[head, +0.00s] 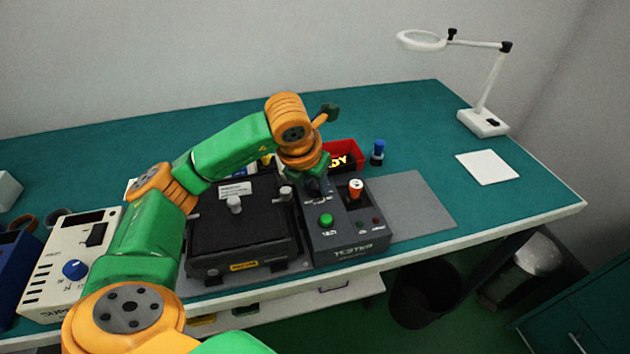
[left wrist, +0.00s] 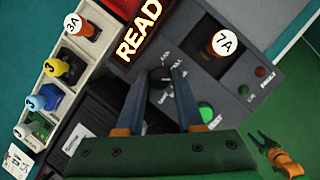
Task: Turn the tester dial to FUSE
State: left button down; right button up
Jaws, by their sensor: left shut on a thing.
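The dark grey tester (head: 348,238) stands on the bench right of the black fixture. In the left wrist view its black round dial (left wrist: 159,78) sits between the two fingertips of my left gripper (left wrist: 164,76), which is shut on it. The small labels around the dial are partly hidden and too blurred to read surely. In the head view my left gripper (head: 314,184) reaches down over the tester and hides the dial. A fuse marked 7A (left wrist: 226,42) stands upright in the tester's recess, beside the green button (left wrist: 205,113). What seems to be my right gripper (left wrist: 268,148) is small at lower right.
A black fixture (head: 242,240) is left of the tester. A grey mat (head: 418,205) is clear on the right. A magnifier lamp (head: 483,122) stands farther right.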

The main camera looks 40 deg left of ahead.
aim_at(309, 204)
pick_arm(q)
jog(key=c, duration=0.5)
grip_release()
jog(key=shift+c, duration=0.2)
jog(key=v, duration=0.7)
